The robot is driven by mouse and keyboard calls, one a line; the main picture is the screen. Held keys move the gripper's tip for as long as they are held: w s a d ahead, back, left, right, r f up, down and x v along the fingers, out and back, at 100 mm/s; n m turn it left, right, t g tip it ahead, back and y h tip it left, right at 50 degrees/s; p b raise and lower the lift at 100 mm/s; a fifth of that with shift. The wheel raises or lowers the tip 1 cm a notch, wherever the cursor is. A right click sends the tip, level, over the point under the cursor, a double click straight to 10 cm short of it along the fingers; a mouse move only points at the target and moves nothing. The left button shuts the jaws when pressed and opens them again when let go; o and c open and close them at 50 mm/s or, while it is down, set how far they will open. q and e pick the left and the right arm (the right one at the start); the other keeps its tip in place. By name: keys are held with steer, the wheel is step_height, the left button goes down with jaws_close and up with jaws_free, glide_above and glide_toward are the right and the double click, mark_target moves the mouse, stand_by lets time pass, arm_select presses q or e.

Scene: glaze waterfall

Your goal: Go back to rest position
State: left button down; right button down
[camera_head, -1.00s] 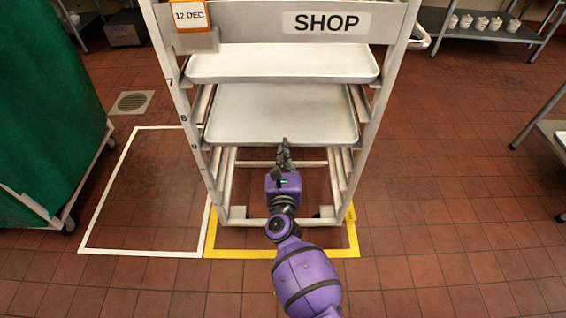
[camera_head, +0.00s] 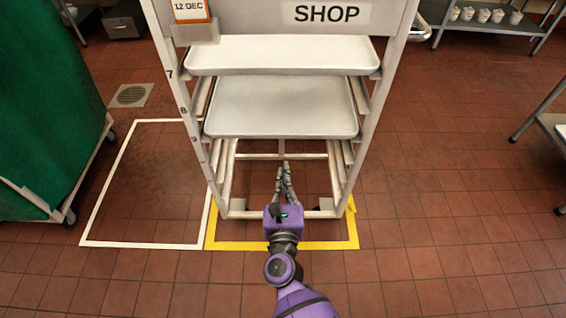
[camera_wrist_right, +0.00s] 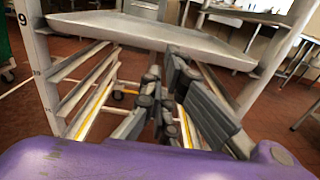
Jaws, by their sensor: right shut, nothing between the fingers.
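My right gripper (camera_head: 284,180) is shut and empty in the head view, its fingers pointing up the picture into the lower front of the rack. The wheeled rack (camera_head: 344,160) carries a "SHOP" sign and two visible trays, an upper tray (camera_head: 280,56) and a lower tray (camera_head: 280,108). The gripper is below the lower tray in the picture, over the rack's open bottom. In the right wrist view the fingers (camera_wrist_right: 172,105) show dark below the underside and edge of a tray (camera_wrist_right: 150,32), with rack rails on the left. My left gripper is not in view.
A yellow floor outline (camera_head: 300,245) surrounds the rack's base, and a white outline (camera_head: 140,243) marks empty floor at left. A green covered cart (camera_head: 50,110) stands at far left. Shelves with white pots (camera_head: 490,15) stand at upper right. Floor right of the rack is clear.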

steer(key=shift+s, duration=0.4)
